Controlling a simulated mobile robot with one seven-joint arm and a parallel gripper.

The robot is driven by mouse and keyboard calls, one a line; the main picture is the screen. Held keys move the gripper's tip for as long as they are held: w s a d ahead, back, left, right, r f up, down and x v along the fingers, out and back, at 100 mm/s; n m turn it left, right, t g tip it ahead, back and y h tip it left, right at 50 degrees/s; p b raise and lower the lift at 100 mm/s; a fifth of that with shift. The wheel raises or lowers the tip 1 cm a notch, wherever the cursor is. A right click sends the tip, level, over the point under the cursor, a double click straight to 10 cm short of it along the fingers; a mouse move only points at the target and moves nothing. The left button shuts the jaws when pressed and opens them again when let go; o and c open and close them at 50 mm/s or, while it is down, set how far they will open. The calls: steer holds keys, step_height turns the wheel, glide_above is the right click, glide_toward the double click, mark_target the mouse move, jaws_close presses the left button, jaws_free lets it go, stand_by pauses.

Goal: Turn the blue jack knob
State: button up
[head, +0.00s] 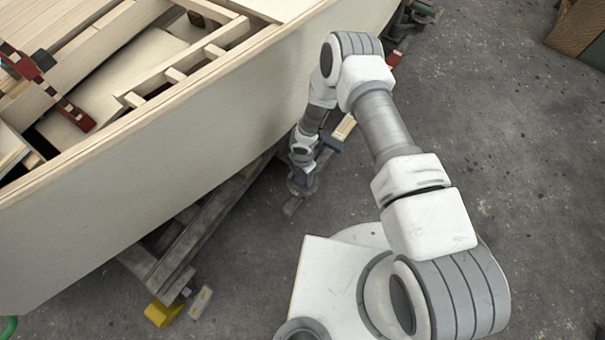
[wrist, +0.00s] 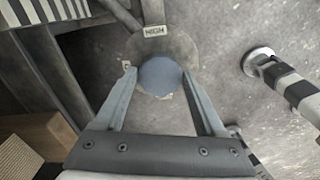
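The blue jack knob (wrist: 160,76) is a round, dull-blue disc in the wrist view, on a grey round plate (wrist: 178,45). A "HIGH" label (wrist: 154,31) is on the plate above the knob, and a smaller label shows at its left. My gripper (wrist: 159,74) is open, with one fingertip on each side of the knob. A narrow gap seems to show at each side; I cannot tell whether the fingertips are at the knob's height. In the head view my gripper (head: 302,184) points down beside the hull's lower edge, and the knob cannot be made out there.
The pale plywood hull (head: 190,135) rises just left of my arm. Dark timber supports (head: 205,225) run beneath it. A yellow block (head: 163,313) lies at the lower left. A striped rod (wrist: 290,85) stands at the wrist view's right. Concrete floor (head: 500,130) is open to the right.

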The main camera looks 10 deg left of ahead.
steer(key=c, duration=0.9)
steer(key=shift+m, duration=0.3)
steer(key=m, duration=0.3)
steer(key=shift+m, duration=0.4)
steer(key=m, duration=0.4)
steer(key=shift+m, duration=0.3)
steer(key=m, duration=0.8)
steer(key=shift+m, duration=0.4)
steer(key=o, duration=1.4)
steer(key=shift+c, duration=0.2)
